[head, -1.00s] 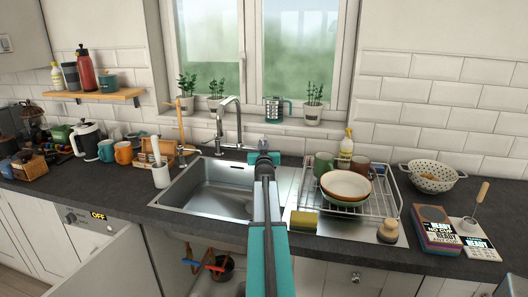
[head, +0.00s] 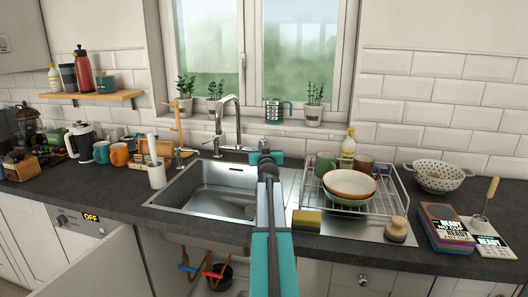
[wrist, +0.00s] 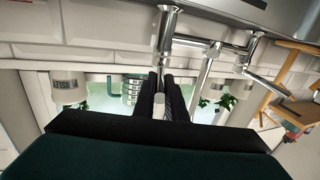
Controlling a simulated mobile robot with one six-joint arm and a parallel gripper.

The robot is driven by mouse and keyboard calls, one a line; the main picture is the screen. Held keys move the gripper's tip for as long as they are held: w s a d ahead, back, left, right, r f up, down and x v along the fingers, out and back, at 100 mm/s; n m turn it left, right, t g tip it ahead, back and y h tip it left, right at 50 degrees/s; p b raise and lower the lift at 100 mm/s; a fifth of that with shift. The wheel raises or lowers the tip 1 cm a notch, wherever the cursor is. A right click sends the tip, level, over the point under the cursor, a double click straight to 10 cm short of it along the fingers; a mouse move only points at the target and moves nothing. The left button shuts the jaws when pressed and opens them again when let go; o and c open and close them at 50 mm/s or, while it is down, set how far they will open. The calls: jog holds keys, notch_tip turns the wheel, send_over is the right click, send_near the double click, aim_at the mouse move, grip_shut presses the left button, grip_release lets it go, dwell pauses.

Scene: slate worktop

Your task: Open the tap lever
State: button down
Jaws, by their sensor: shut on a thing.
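The chrome tap (head: 239,112) stands behind the sink, with its tall curved spout over the basin. In the head view my gripper (head: 265,157) is at the tap's base, to the right of the spout, and hides most of the lever. In the wrist view, which looks upside down, my two dark fingers (wrist: 168,100) are closed around the pale end of the lever (wrist: 160,98). The chrome tap body (wrist: 166,28) rises just beyond them. The lever's exact angle is hard to tell.
The sink basin (head: 212,190) is empty below my arm. A dish rack (head: 385,203) with bowls (head: 348,184) and mugs stands to the right. A white cup (head: 157,176) stands left of the sink.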

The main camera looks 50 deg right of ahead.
jog(key=shift+s+a+f, duration=0.1)
jog(key=shift+f, duration=0.3)
jog(key=c, duration=1.8)
grip_release()
jog(key=shift+r, duration=0.2)
jog(key=shift+s, duration=0.1)
jog(key=b+v, duration=0.1)
jog(key=v, duration=1.2)
jog(key=shift+s+a, duration=0.2)
jog(key=shift+a, duration=0.1)
